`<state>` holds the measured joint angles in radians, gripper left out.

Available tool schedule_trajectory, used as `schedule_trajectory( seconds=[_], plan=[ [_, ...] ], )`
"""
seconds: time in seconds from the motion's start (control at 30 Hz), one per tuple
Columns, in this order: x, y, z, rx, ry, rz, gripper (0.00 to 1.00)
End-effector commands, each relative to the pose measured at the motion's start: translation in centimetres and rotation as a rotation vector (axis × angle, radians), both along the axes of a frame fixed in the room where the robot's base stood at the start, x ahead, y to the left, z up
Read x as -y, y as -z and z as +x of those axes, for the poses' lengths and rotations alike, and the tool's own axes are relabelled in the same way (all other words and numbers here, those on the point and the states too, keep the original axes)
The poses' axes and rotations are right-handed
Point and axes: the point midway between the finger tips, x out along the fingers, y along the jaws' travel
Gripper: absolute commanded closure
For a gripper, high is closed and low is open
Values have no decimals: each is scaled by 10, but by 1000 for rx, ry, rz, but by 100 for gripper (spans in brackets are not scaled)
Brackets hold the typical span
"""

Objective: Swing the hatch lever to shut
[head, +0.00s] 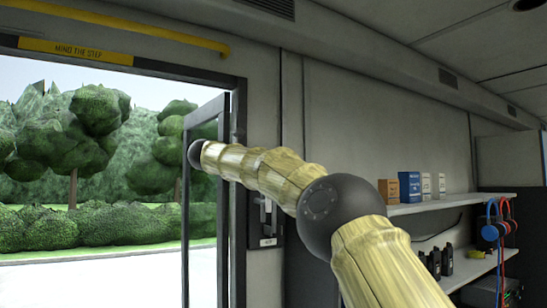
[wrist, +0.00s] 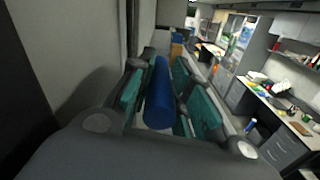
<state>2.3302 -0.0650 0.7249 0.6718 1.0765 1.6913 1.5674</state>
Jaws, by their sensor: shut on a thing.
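In the wrist view my gripper (wrist: 160,85) has its teal-padded fingers on both sides of a blue cylindrical handle (wrist: 158,100) and is shut on it. The handle lies lengthwise between the pads. It looks like a lever's grip, but where it attaches is hidden, so I cannot confirm that it is the hatch lever. In the head view my arm reaches up and left toward the doorway, and my gripper and the blue handle are not visible. A small wall panel (head: 265,215) with a switch-like part and a label sits right of the door frame, partly beside my arm.
An open door leaf (head: 208,120) stands at the doorway under a "MIND THE STEP" sign (head: 75,50) and a yellow rail (head: 120,25). Shelves (head: 450,204) with boxes, radios and headsets (head: 492,230) are at right. The wrist view shows a desk (wrist: 270,110) and a close wall at left.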

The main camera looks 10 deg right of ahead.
Motion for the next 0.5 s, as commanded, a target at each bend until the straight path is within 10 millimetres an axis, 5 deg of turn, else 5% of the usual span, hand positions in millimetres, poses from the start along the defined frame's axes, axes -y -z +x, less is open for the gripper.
schedule_trajectory(
  seconds=[0.27,0.3,0.4,0.5],
  plan=[
    [-1,0,1,2,-3,-1,100],
    [-1,0,1,2,-3,-1,74],
    [-1,0,1,2,-4,-1,58],
    [-1,0,1,2,-3,-1,58]
  ],
)
